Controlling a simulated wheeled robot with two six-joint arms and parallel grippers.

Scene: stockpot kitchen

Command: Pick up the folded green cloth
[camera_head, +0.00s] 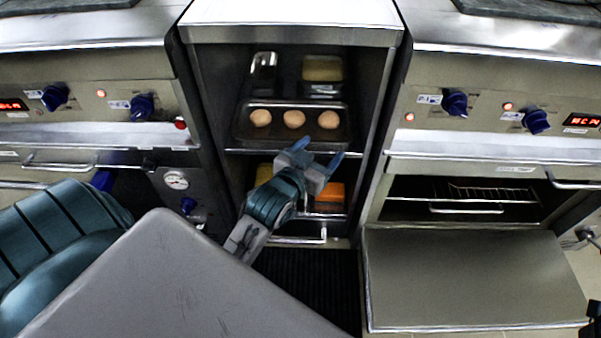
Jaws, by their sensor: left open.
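I cannot make out a folded green cloth for certain. A dull olive-yellow block (323,68) sits on the upper shelf of the middle cabinet, at the back right; I cannot tell what it is. My left gripper (318,154) is open in front of the cabinet, just below the front edge of a baking tray (260,137) in the picture. No held object shows between its fingers. My left gripper and forearm hide part of the lower shelf. My right gripper does not show clearly in this view.
Three round tan items (294,119) lie on the tray. A metal container (263,75) stands behind it. Orange items (329,196) sit on the lower shelf. The right oven's door (475,280) hangs open low. Stoves flank the cabinet.

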